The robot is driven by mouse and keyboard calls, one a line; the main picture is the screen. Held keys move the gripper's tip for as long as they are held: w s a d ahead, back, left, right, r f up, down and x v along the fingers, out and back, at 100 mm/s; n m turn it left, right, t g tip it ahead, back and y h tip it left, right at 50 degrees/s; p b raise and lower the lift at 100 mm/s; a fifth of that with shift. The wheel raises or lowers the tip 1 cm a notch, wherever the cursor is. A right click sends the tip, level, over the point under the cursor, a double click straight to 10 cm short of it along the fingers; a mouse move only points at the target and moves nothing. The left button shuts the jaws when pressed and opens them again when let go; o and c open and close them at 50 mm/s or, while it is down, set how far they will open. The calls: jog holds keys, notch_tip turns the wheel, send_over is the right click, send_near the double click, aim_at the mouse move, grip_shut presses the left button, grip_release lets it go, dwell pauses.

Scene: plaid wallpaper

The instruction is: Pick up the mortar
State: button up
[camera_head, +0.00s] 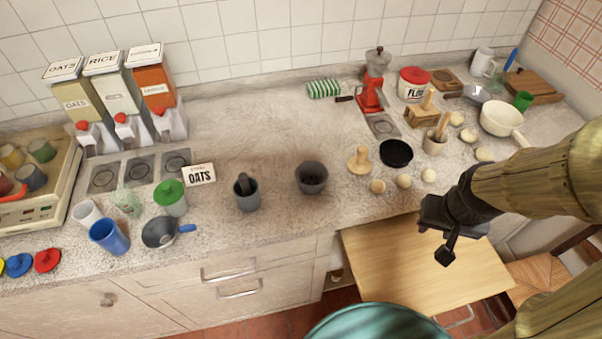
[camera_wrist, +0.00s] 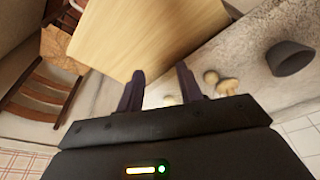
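A dark grey cup (camera_head: 246,199) with a dark pestle-like piece in it stands upright on the counter in the head view. A wider dark grey bowl (camera_head: 312,184) with dark contents stands right of it. My gripper (camera_head: 440,238) is right of the cup and bowl, above the pull-out board. In the wrist view my gripper (camera_wrist: 160,72) is open and empty, its fingers apart. A dark grey vessel (camera_wrist: 288,60) shows there at upper right.
The pull-out wooden board (camera_head: 395,262) juts from the counter front. Balls of dough (camera_head: 403,181), a wooden stamp (camera_head: 359,160) and a black dish (camera_head: 396,153) lie right of the bowl. A blue cup (camera_head: 109,238) and a small pan (camera_head: 158,233) stand left. The counter behind the bowl is clear.

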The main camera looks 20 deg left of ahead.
jog(key=shift+w, duration=0.15)
jog(key=shift+o, duration=0.4)
jog(key=o, duration=0.4)
jog(key=shift+s, duration=0.2)
jog(key=shift+c, duration=0.2)
jog(key=o, duration=1)
jog(key=a+f+n+g, duration=0.1)
jog(key=s+a+f+n+b, duration=0.1)
jog(key=a+f+n, duration=0.1)
jog(key=shift+s+g+h, duration=0.1)
jog(key=shift+g+h, duration=0.2)
jog(key=shift+g, duration=0.1)
jog(key=shift+c, duration=0.2)
jog(key=a+f+n+t+h+b, duration=0.2)
jog(key=a+f+n+h+b, duration=0.4)
jog(key=n, duration=0.9)
jog(key=a+n+t, duration=0.5)
jog(key=a, duration=0.3)
jog(key=s+a+f+n+t+y, duration=0.1)
jog(key=a+n+t, duration=0.3)
jog(key=a, duration=0.5)
jog(key=s+a+f+n+t+y, duration=0.1)
jog(key=a+n+t, duration=0.4)
jog(key=a, duration=0.3)
jog(key=shift+s+a+n+t+b, duration=0.15)
jog(key=shift+n+t+b, duration=0.15)
jog(key=shift+n, duration=0.3)
